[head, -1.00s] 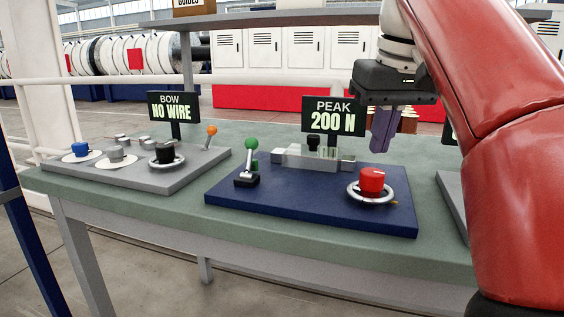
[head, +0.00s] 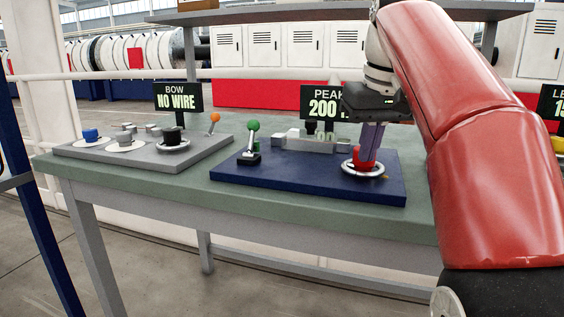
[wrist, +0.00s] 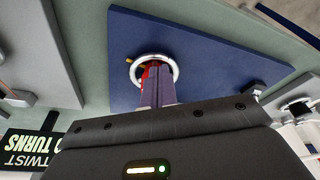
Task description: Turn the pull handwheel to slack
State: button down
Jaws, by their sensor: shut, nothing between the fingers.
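The handwheel is a silvery ring (head: 364,175) around a red hub, near the right end of the blue panel (head: 300,182). The ring also shows in the wrist view (wrist: 176,72). My gripper (head: 369,150) points down over the handwheel, its purple fingers shut with nothing between them. In the wrist view the fingertips (wrist: 158,68) reach over the hub and hide much of it. I cannot tell whether they touch it. The panel's display (head: 318,102) reads PEAK and 200, its right part hidden by my gripper.
On the blue panel stand a green-knobbed lever (head: 252,140) and a pale block fixture (head: 292,142). A grey panel (head: 105,155) with a black knob, an orange-knobbed lever and a NO WIRE display (head: 178,97) is at left. A shelf (head: 270,16) spans behind.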

aim_at(379, 170)
jog(key=shift+w, duration=0.2)
dwell(0.4)
jog(key=shift+d+p, duration=0.75)
jog(key=shift+p, duration=0.45)
jog(key=shift+w+d, duration=0.2)
jog(key=shift+d, duration=0.3)
jog(key=shift+w+d, duration=0.1)
jog(key=shift+s+d, duration=0.2)
jog(key=shift+s, duration=0.15)
jog(key=shift+r, duration=0.1)
